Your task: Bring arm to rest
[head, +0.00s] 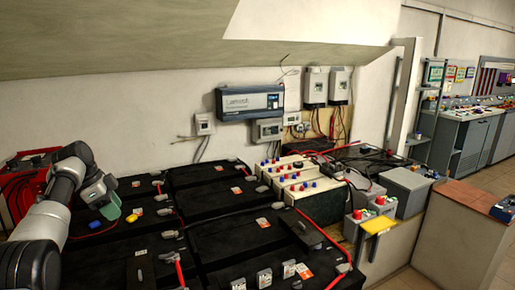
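My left arm (62,190) comes in from the left edge, bent at a grey joint. Its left gripper (106,205) hangs over the left end of the black batteries (133,238). I see the gripper mostly from the back and side, and whether its fingers are apart cannot be made out. A small blue thing (95,224) shows just below the gripper, and I cannot tell if the two touch. My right gripper is not in view.
Black batteries with red cables fill the low bench. A red unit (22,185) is behind my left arm. An inverter (250,102) hangs on the wall. Floor (402,278) is open between the bench and a counter (455,235).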

